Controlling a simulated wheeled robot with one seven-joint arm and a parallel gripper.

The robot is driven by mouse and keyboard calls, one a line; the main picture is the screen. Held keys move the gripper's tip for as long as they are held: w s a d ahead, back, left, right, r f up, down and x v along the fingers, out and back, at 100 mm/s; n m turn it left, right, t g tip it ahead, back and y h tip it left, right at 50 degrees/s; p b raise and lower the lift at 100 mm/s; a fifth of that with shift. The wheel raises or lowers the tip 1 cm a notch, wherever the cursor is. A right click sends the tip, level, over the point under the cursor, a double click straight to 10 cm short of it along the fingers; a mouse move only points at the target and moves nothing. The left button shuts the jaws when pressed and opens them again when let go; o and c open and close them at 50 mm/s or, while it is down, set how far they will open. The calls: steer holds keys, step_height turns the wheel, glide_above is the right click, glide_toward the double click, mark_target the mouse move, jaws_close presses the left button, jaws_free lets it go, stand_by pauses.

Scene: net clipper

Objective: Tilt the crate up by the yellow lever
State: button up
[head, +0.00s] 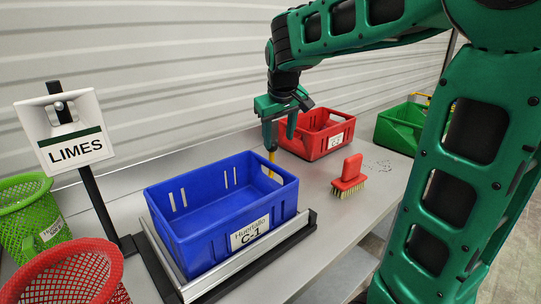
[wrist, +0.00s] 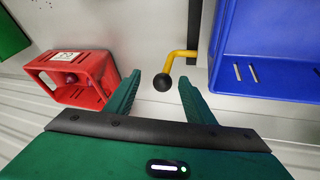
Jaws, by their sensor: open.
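The blue crate (head: 222,215) labelled C-1 sits on a frame with a metal front rail and black edges on the grey table; its side shows at the right in the wrist view (wrist: 268,88). The yellow lever (wrist: 180,56) ends in a black ball knob (wrist: 162,82). In the head view a short piece of the lever (head: 272,158) shows at the crate's back right corner. My gripper (head: 281,140) is open above it. In the wrist view the knob lies between the two green fingers (wrist: 158,95), and I cannot tell the height gap.
A red crate (head: 316,138) and a green crate (head: 398,128) stand to the right. A red brush (head: 349,175) lies on the table. A LIMES sign (head: 70,130), a green basket (head: 30,218) and a red basket (head: 68,275) are at left. A ribbed wall is behind.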

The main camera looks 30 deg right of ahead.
mark_target(271, 154)
steer(key=x, duration=0.3)
steer(key=w+x, duration=0.1)
steer(key=x, duration=0.3)
steer(key=w+a+x, duration=0.1)
steer(key=x, duration=0.3)
steer(key=shift+w+r, duration=0.2)
steer(key=shift+r, duration=0.25)
